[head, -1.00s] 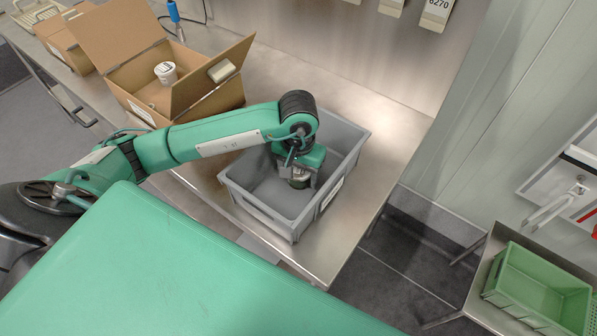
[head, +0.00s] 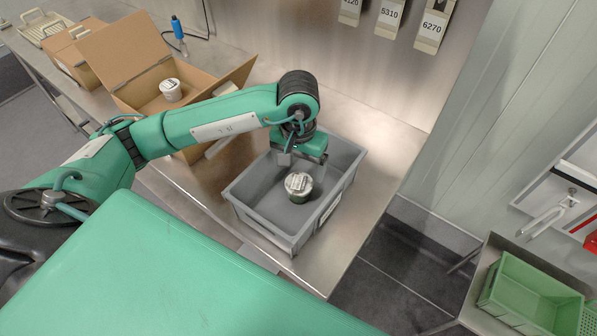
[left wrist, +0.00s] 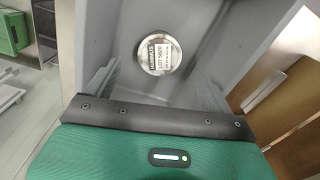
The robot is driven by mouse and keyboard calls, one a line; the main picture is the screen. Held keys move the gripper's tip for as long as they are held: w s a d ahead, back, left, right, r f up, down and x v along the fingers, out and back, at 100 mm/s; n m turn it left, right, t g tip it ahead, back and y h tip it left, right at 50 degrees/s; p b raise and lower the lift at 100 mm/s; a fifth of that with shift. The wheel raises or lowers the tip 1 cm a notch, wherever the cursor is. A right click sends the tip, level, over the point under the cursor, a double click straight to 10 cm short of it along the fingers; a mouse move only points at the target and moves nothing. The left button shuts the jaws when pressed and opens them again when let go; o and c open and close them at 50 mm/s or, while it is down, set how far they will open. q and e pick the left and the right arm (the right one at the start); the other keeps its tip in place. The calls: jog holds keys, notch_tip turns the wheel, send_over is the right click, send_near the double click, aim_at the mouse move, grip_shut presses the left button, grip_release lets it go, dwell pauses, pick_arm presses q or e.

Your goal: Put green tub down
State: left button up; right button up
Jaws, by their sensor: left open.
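The green tub (head: 299,187), with a pale labelled lid, stands upright on the floor of the grey crate (head: 284,238). In the left wrist view the tub's round lid (left wrist: 159,54) shows from above, inside the crate, and its label reads LOT 5828. My left gripper (head: 302,160) is open and empty, above the crate and a little behind the tub in the head view, apart from it. My right gripper is not in view.
An open cardboard box (head: 139,62) holding a white tub (head: 171,90) stands left of the crate on the steel table (head: 384,143). A green crate (head: 531,290) is on another table at lower right. Numbered tags (head: 431,32) hang at the back.

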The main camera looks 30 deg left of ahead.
pick_arm(q)
jog(key=shift+r, duration=1.25)
